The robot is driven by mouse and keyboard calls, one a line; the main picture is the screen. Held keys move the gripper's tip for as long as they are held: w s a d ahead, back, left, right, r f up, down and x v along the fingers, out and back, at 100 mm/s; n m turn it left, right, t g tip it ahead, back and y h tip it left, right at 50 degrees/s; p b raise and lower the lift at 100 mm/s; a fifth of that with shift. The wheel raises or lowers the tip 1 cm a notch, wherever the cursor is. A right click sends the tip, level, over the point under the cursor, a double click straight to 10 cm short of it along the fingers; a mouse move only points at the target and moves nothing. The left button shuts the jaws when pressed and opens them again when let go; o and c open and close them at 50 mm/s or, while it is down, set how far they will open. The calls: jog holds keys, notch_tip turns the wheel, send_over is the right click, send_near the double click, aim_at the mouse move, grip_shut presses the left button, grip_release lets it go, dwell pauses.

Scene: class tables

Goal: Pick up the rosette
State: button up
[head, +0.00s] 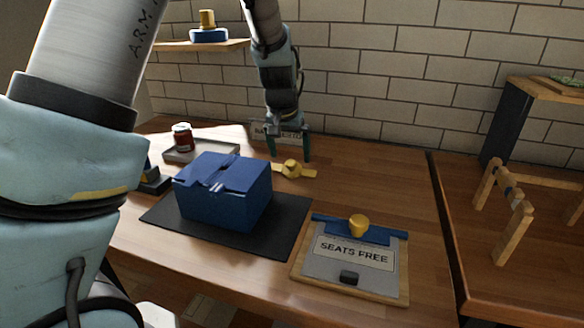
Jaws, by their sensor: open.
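The rosette (292,169) looks like a yellow round piece with flat strips out to both sides. It lies on the wooden table (400,195), behind and to the right of a blue box. My gripper (290,156) points down over the rosette, with its two dark green fingers apart. The fingertips show just above and behind the rosette in the picture. No contact shows, and I cannot tell the exact height gap.
The blue box (225,200) stands on a black mat (290,225). A "SEATS FREE" clipboard (318,272) with a yellow knob lies front right. A red can (182,137) stands on a tray (225,150) at back left. A sign stands behind the gripper. Right of the rosette, the table is clear.

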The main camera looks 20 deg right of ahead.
aim_at(291, 162)
jog(key=shift+p+x, duration=0.6)
jog(key=shift+x, duration=1.5)
